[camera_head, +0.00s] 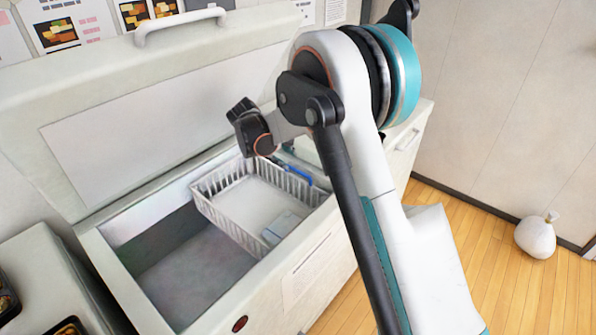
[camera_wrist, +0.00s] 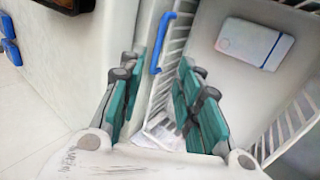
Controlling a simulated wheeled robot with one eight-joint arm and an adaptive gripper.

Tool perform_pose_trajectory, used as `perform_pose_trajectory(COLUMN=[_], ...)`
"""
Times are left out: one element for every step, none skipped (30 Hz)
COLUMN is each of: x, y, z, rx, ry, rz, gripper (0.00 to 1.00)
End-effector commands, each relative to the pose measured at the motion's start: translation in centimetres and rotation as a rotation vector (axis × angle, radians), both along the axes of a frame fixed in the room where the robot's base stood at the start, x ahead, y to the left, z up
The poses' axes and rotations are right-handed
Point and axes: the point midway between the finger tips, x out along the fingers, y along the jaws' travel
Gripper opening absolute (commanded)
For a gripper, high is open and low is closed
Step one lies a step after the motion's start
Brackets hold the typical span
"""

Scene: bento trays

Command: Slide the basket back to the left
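A white slatted basket (camera_head: 226,216) sits at the right part of the open chest freezer (camera_head: 128,285). A blue handle (camera_head: 300,175) is at its right end. A pale packet (camera_head: 281,227) lies inside the basket; it also shows in the wrist view (camera_wrist: 254,43). In the wrist view my gripper (camera_wrist: 162,62) is open, its teal fingers apart. The basket's slatted end wall (camera_wrist: 163,98) and the blue handle (camera_wrist: 161,42) lie between the fingers, with a visible gap on each side.
The freezer lid (camera_head: 125,125) stands open at the back. The freezer space left of the basket (camera_head: 190,270) is empty. A counter (camera_head: 40,270) with dark trays is at the far left. A white bag (camera_head: 536,238) lies on the wooden floor at the right.

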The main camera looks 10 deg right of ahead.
Motion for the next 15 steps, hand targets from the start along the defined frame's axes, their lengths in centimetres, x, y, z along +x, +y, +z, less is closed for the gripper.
perform_pose_trajectory(x=[0.2,0.3,0.5,0.6,0.8,1.0,1.2,1.4,1.7,1.8,2.0,2.3,2.5,2.7,3.0], y=[-0.3,-0.4,-0.7,-0.9,-1.2,-1.5,-1.7,-2.0,-2.4,-2.7,-3.0,-3.3,-3.5,-3.8,-4.1], z=[-0.5,-0.8,-1.3,-1.7,-2.2,-2.9,-3.4,-3.9,-4.6,-5.1,-5.6,-6.2,-6.7,-7.2,-7.8], rx=[0.000,0.000,0.000,0.000,0.000,0.000,0.000,0.000,0.000,0.000,0.000,0.000,0.000,-0.001,0.000], ry=[0.000,0.000,0.000,0.000,0.000,0.000,0.000,0.000,0.000,0.000,0.000,0.000,0.000,-0.001,-0.001], rz=[-0.001,-0.001,-0.001,-0.003,-0.003,-0.003,-0.003,-0.004,-0.004,-0.004,-0.003,-0.003,-0.002,-0.002,-0.003], gripper=[0.31,0.31,0.31,0.31,0.31,0.31,0.31,0.31,0.31,0.31,0.31,0.31,0.31,0.31,0.31])
